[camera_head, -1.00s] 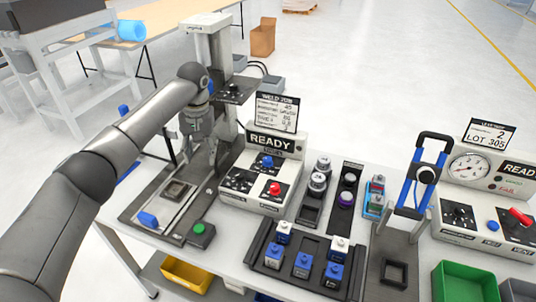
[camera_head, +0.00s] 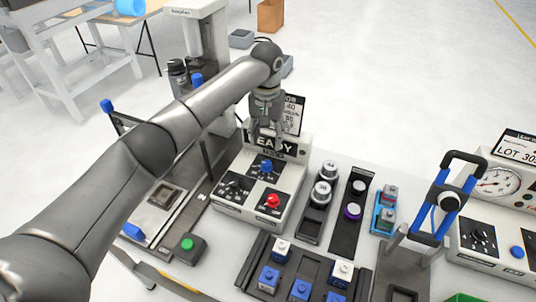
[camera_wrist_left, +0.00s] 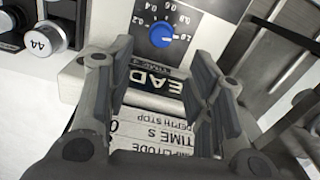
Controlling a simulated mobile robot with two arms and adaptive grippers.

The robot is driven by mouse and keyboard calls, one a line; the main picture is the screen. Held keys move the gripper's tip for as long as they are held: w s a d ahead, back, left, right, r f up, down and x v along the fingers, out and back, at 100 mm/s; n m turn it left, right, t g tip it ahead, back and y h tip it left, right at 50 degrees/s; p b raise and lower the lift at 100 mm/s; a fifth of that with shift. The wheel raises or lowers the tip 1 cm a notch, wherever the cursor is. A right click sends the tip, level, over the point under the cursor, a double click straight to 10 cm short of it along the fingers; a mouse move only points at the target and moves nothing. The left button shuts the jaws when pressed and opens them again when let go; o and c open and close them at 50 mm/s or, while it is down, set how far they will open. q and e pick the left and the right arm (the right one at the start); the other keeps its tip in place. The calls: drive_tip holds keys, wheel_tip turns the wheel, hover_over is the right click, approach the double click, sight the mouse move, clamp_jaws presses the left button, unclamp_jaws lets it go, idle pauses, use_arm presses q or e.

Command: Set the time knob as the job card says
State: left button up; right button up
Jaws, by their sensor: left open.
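The control box (camera_head: 250,215) carries a blue knob (camera_head: 266,167) on a dark dial, with a black knob (camera_head: 232,187) and a red knob (camera_head: 273,201) nearer me. No knob label is readable. In the left wrist view the blue knob (camera_wrist_left: 160,36) has a numbered scale around it. The job card (camera_head: 293,112) stands behind the READY display (camera_head: 289,149). In the left wrist view the card (camera_wrist_left: 160,138) shows "TIME S" and "DEPTH STOP" upside down; its values are hidden. My left gripper (camera_head: 267,132) is open and empty, above the display and behind the blue knob.
The press column (camera_head: 205,70) stands left of the box. Round weights (camera_head: 321,193) and a dark rack of blue-and-white blocks (camera_head: 250,265) lie right and in front. A blue-handled fixture (camera_head: 447,205) and gauge box (camera_head: 500,200) stand further right.

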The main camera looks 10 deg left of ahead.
use_arm(q)
drive_tip(key=p, duration=0.1)
hover_over(267, 163)
wheel_tip(267, 163, down, 5)
drive_tip(key=shift+a+r, duration=0.1)
wheel_tip(267, 163, down, 4)
drive_tip(key=shift+w+r+p, duration=0.1)
drive_tip(key=shift+w+p, duration=0.05)
drive_tip(key=shift+p, duration=0.3)
drive_tip(key=shift+f, duration=0.55)
drive_tip(key=c, duration=1)
drive_tip(key=shift+c, duration=0.2)
use_arm(e)
drive_tip(key=shift+s+d+r, duration=0.25)
drive_tip(key=shift+s+r, duration=0.6)
drive_tip(key=shift+r, duration=0.3)
use_arm(q)
drive_tip(key=shift+r, duration=0.1)
use_arm(e)
drive_tip(key=shift+r, duration=0.1)
